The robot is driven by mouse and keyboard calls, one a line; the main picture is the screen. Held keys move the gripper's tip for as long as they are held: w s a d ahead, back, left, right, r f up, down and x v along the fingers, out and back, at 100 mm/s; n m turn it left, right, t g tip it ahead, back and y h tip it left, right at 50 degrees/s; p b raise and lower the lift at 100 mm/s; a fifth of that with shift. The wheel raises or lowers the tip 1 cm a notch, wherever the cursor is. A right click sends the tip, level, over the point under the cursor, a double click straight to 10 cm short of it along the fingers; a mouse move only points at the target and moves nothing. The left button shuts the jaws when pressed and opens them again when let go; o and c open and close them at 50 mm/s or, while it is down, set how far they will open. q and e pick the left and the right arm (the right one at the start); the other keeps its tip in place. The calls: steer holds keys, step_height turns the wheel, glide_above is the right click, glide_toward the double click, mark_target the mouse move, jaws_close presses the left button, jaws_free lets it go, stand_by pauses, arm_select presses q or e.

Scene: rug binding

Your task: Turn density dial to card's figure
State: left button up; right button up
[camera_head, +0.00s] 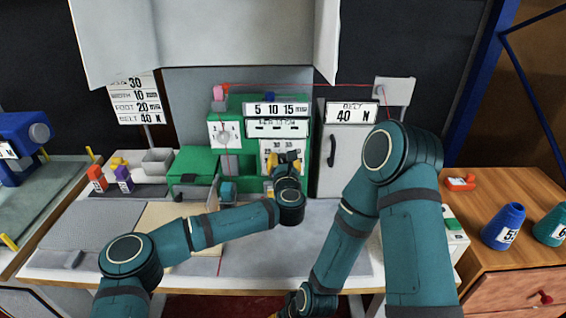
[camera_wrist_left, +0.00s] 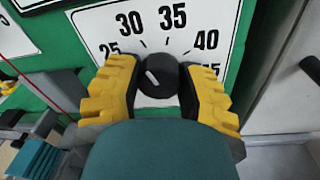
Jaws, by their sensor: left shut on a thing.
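The black density dial (camera_wrist_left: 160,72) sits on a white scale plate (camera_wrist_left: 100,22) marked 25, 30, 35, 40 and 45. Its white pointer mark leans up and left, towards the lower-number side; its exact reading is unclear. My left gripper (camera_wrist_left: 163,82) is shut on the dial, one yellow finger on each side. In the head view the gripper (camera_head: 287,160) covers the lower part of the plate (camera_head: 278,147). The card (camera_head: 137,104) stands back left; its partly covered top row ends in 30, with 10, 20 and 40 below. My right gripper is barely visible at the bottom edge.
Blue (camera_head: 503,226) and teal (camera_head: 550,225) cones sit on the wooden cabinet at right. A grey hood (camera_head: 200,40) overhangs the back.

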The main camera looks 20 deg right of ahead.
arm_select(q)
steer(key=o, duration=1.2)
steer(key=v, duration=1.2)
